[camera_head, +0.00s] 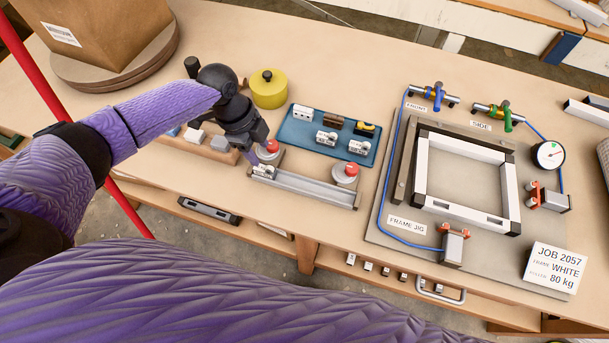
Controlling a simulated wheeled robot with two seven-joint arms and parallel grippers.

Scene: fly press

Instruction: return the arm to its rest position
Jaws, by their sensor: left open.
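My left arm, in a purple quilted sleeve, reaches in from the left over the workbench (330,80). Its black gripper (258,150) points down beside a red-topped round button (268,150) at the left end of a grey metal rail (305,187). The gripper is open, and I see nothing held in it; its fingertips are partly hidden. A small white part (263,171) sits at the rail's left end, just below the gripper. A second red-topped button (345,172) stands near the rail's right end. My right gripper is not in view.
A blue tray (300,140) with small white, brown and yellow parts lies right of the gripper. A yellow pot (268,88) stands behind it. The frame jig (400,180) holds a white and black frame at right. A red pole (40,75) crosses the left side.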

